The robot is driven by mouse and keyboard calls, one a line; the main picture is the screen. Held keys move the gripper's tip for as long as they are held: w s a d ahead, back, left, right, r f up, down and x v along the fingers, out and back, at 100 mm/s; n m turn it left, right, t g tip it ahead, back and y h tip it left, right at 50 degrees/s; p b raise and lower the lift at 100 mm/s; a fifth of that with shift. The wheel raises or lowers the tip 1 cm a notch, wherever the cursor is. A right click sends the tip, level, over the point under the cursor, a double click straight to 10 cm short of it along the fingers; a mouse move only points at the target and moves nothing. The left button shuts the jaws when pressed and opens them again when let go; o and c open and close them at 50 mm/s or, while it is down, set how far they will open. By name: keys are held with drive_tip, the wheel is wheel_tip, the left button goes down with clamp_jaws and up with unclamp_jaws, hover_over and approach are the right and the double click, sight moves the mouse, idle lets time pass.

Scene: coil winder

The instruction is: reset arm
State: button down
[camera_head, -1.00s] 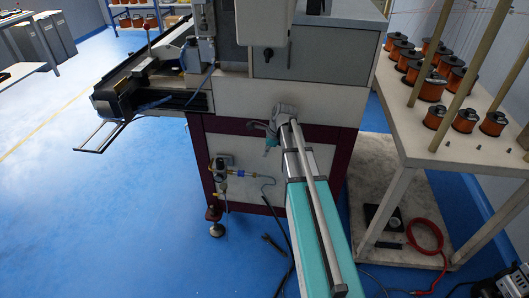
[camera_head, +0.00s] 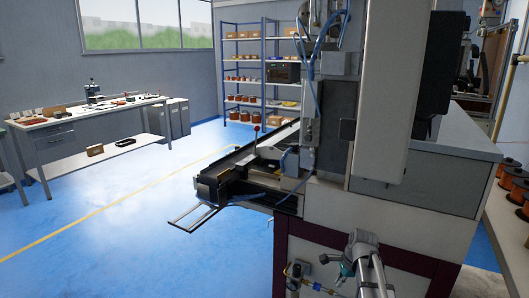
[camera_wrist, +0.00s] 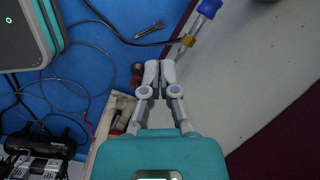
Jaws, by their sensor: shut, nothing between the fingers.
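In the wrist view my gripper (camera_wrist: 160,75) has its two grey fingers together at the tips with nothing between them. It hangs beside the lower side of the coil winder, above the blue floor. In the camera_head view the coil winder (camera_head: 418,185) stands at the right, a grey-white machine on a maroon-trimmed cabinet. My arm's wrist end shows low in front of the cabinet; the fingertips cannot be made out there.
An air fitting with a blue part (camera_wrist: 208,8) sticks out near the fingers from the cabinet side. A dark tool (camera_wrist: 150,30) and cables lie on the floor. A workbench (camera_head: 60,125) and shelves (camera_head: 262,75) stand far back. Floor left of the machine is clear.

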drive_tip(key=s+a+n+g+h, duration=0.1)
drive_tip(key=s+a+n, duration=0.3)
drive_tip(key=s+n, duration=0.4)
drive_tip(key=s+a+n+h, duration=0.2)
drive_tip(key=s+a+n, duration=0.3)
drive_tip(key=n, duration=0.4)
wheel_tip(320, 180, up, 23)
drive_tip(key=p, duration=2.3)
drive_tip(key=shift+s+d+p, duration=0.3)
drive_tip(key=shift+d+p, duration=0.05)
drive_tip(key=shift+d, duration=0.05)
